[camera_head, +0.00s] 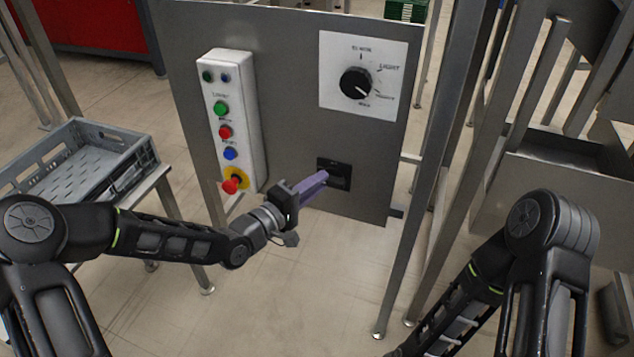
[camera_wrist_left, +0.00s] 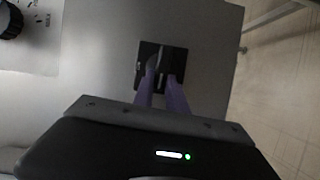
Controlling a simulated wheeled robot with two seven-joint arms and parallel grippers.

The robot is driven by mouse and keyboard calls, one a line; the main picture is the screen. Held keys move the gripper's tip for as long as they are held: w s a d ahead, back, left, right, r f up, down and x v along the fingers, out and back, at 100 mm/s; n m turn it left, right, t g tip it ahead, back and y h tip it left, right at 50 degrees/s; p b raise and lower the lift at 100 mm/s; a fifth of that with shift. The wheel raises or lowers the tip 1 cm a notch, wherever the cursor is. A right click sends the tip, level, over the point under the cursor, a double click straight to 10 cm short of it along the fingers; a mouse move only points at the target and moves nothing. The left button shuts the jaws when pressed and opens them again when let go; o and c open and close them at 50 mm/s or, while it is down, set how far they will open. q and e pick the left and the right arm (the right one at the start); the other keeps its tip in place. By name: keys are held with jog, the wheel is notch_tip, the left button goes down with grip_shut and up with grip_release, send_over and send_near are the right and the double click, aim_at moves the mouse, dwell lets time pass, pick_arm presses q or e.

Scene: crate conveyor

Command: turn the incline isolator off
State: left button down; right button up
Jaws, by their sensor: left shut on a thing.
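A small black switch plate (camera_head: 341,183), which seems to be the isolator, is set low in the grey panel. I can read no name on it. It also shows in the left wrist view (camera_wrist_left: 144,54), with a thin upright lever between my finger ends. My left gripper (camera_head: 322,176) reaches it from the left. Its purple fingers (camera_wrist_left: 163,85) are shut on the lever. The fingers hide part of the lever, so I cannot tell its position. My right gripper is out of view; only its arm shows at lower right.
A white plate with a black rotary knob (camera_head: 356,83) is above the switch. A white button box (camera_head: 233,105) with a red stop button (camera_head: 231,186) is left of it. A grey crate (camera_head: 118,141) stands at left. Metal posts (camera_head: 432,160) rise at right.

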pick_arm(q)
jog(key=shift+f+n, duration=0.1)
jog(key=shift+n, duration=0.3)
jog(key=c, duration=1.3)
grip_release()
jog(key=shift+c, duration=0.2)
jog(key=p+v, duration=0.1)
jog(key=v, duration=0.6)
jog(key=shift+s+a, duration=0.25)
jog(key=shift+s, duration=0.05)
jog(key=shift+f, duration=0.1)
